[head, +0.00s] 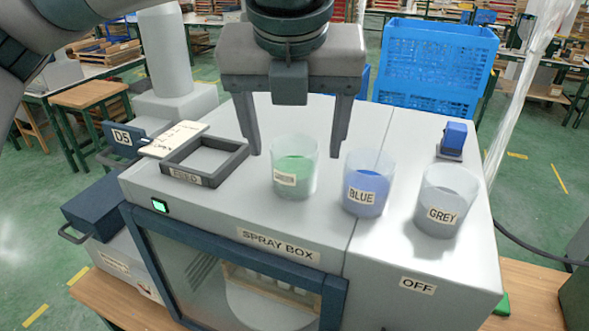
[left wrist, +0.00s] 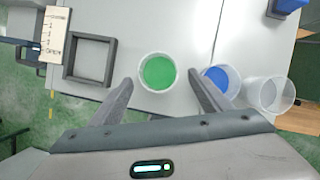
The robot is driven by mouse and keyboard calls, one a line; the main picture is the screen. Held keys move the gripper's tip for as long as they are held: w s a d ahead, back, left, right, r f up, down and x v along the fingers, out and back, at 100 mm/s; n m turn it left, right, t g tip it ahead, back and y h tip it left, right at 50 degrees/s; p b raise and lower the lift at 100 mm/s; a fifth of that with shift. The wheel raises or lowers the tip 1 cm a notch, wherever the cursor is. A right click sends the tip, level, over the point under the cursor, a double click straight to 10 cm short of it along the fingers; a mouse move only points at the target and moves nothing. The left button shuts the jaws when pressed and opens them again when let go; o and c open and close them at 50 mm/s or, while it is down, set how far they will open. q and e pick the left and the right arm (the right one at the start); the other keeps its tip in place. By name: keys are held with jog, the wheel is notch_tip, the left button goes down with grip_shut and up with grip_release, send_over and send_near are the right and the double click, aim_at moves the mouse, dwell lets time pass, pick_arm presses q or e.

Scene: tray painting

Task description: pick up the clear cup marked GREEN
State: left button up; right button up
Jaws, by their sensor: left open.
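A clear cup with green paint (head: 294,166) stands upright on top of the spray box; its label is too small to read. It also shows in the left wrist view (left wrist: 158,72), ahead of and between the finger lines. My left gripper (head: 295,148) is open and empty, its fingers pointing down just behind and above the green cup. In the left wrist view its two fingertips (left wrist: 160,82) spread to either side of that cup. I see no contact with it. My right gripper is not in view.
The BLUE cup (head: 366,184) stands close to the right of the green one, and the GREY cup (head: 445,202) farther right. A dark square frame (head: 204,161) lies left on the spray box (head: 330,228). A blue crate (head: 433,65) stands behind.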

aim_at(294, 151)
pick_arm(q)
jog(key=shift+w+f+p, duration=0.3)
jog(key=shift+f+p, duration=0.05)
jog(key=shift+p, duration=0.25)
jog(key=p+x, duration=0.2)
jog(key=shift+w+a+f, duration=0.1)
jog(key=shift+w+f, duration=0.15)
jog(key=shift+f, duration=0.1)
jog(key=shift+w+f, duration=0.2)
jog(key=shift+f, duration=0.45)
jog(key=c, duration=1.2)
